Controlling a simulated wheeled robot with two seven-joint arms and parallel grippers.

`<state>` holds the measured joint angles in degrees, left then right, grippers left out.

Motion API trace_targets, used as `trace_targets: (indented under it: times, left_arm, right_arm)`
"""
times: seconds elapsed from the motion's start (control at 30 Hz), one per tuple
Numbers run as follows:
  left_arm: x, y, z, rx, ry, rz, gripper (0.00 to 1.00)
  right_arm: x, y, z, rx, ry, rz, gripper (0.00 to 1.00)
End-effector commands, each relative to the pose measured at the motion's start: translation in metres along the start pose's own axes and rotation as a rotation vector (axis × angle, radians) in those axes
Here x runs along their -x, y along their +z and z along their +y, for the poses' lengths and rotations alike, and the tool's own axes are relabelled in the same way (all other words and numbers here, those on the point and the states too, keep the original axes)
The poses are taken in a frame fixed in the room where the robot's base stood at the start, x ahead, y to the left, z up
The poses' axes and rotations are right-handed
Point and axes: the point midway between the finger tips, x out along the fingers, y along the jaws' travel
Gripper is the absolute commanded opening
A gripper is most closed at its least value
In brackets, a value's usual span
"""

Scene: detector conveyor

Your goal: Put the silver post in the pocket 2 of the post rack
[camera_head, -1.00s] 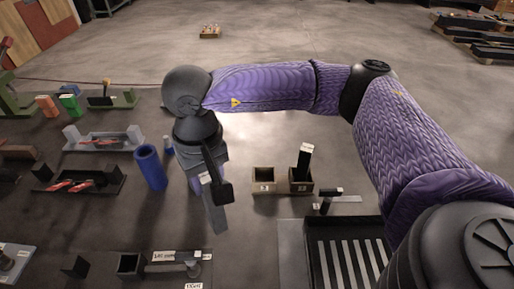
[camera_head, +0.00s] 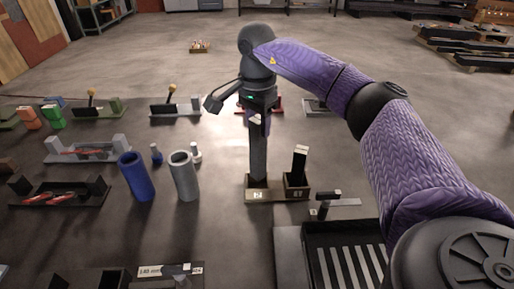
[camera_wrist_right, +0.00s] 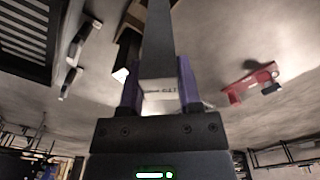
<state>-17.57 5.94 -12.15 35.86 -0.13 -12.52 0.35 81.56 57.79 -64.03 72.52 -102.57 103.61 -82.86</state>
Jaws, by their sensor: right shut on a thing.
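The silver post (camera_head: 258,152) looks like a tall, dark grey square bar and stands upright in the head view. My right gripper (camera_head: 257,117) is shut on its upper part. In the right wrist view the post (camera_wrist_right: 158,45) runs away between the two purple fingers of the gripper (camera_wrist_right: 160,92). My left gripper is out of view.
A blue cylinder (camera_head: 136,177) and a grey cylinder (camera_head: 184,177) stand to the left. A dark slatted tray (camera_head: 345,255) lies in front on the right.

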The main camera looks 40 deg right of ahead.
Motion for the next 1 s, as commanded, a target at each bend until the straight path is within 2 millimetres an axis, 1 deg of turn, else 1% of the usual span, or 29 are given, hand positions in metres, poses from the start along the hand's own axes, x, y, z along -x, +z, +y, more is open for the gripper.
trace_targets:
  times: [0.03,0.17,0.3,0.5,0.6,0.63,0.67,0.7,0.8,1.0]
  left_arm:
    - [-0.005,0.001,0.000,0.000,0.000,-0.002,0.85]
    - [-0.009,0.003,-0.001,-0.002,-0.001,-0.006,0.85]
    - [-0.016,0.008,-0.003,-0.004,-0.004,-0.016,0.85]
    - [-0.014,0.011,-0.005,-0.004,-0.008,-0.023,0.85]
    - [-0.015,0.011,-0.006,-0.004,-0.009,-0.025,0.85]
    - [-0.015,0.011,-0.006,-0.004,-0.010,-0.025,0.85]
    - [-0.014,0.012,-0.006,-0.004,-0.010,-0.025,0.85]
    - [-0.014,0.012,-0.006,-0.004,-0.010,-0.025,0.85]
    - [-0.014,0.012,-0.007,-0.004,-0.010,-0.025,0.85]
    - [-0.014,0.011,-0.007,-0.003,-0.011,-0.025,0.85]
  right_arm:
    - [-0.011,0.001,0.000,0.001,0.002,0.000,0.00]
    - [-0.029,0.001,0.000,0.003,0.000,0.000,0.00]
    - [-0.054,0.002,0.000,0.004,0.002,0.000,0.00]
    - [-0.052,0.002,-0.001,0.005,-0.003,0.000,0.00]
    - [-0.055,0.002,0.000,0.006,-0.002,-0.001,0.00]
    - [-0.056,0.002,0.000,0.006,-0.001,0.000,0.46]
    - [-0.055,0.002,0.000,0.006,-0.002,0.000,0.52]
    - [-0.055,0.003,0.000,0.006,-0.002,0.000,0.61]
    - [-0.055,0.003,0.000,0.006,-0.002,0.000,0.79]
    - [-0.055,0.003,0.000,0.006,-0.002,-0.001,0.79]
